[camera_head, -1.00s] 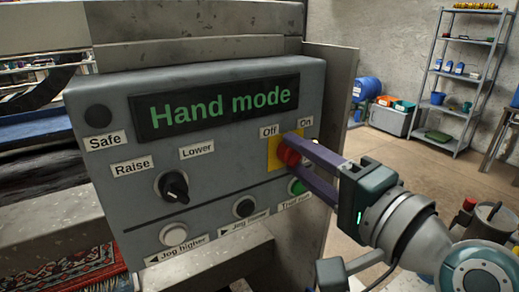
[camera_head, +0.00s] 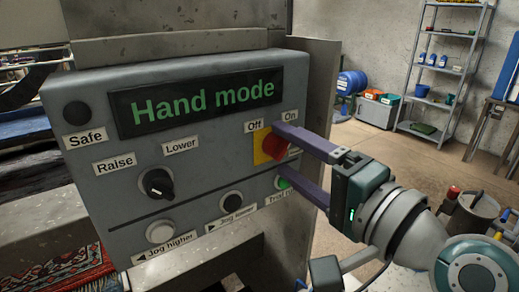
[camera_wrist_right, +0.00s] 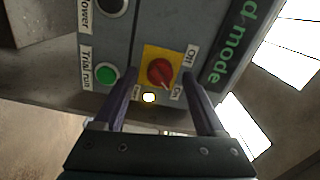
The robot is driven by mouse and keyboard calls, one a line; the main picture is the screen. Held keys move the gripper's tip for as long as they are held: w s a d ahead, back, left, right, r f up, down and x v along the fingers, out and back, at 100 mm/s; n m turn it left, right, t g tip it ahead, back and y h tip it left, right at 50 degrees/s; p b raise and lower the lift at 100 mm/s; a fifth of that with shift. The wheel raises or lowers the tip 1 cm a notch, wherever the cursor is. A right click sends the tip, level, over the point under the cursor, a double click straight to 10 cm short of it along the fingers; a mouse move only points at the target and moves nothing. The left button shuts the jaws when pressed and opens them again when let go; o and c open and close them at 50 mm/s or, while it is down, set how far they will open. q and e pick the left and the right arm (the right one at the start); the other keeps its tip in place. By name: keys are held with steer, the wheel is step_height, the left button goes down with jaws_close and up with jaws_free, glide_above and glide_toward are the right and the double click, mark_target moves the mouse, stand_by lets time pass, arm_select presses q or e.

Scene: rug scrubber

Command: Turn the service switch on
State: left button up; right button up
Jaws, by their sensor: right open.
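The service switch (camera_head: 273,147) is a red knob on a yellow plate (camera_head: 261,143), under the "Off" and "On" labels at the right of the grey control panel (camera_head: 100,220). It also shows in the right wrist view (camera_wrist_right: 160,73), where a small white lamp (camera_wrist_right: 149,98) glows beside it. The knob sits at a slant; which label it points to is hard to tell. My right gripper (camera_head: 281,152) is open, one purple finger above the knob and one below. My left gripper is out of view.
The display (camera_head: 205,98) reads "Hand mode". A black raise/lower knob (camera_head: 157,184), jog buttons and a green trial run button (camera_head: 283,182) are nearby, the green one close to the lower finger. Floor lies open beyond, before a metal shelf (camera_head: 445,80).

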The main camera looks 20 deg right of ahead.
steer(key=b+v, duration=0.1)
steer(key=v, duration=0.8)
steer(key=s+a+f+n+g, duration=0.6)
steer(key=f+n+g, duration=0.1)
steer(key=n, duration=0.3)
steer(key=s+d+f+n+g+h, duration=0.45)
steer(key=s+d+g, duration=0.2)
steer(key=s, duration=0.25)
step_height(320, 180, up, 32)
steer(key=s+d+h+p, duration=0.1)
steer(key=p, duration=3)
steer(key=shift+s+d+p, duration=0.2)
steer(key=shift+d+p, duration=0.15)
steer(key=shift+p, duration=0.05)
steer(key=shift+r+h, duration=0.1)
steer(key=shift+h, duration=0.15)
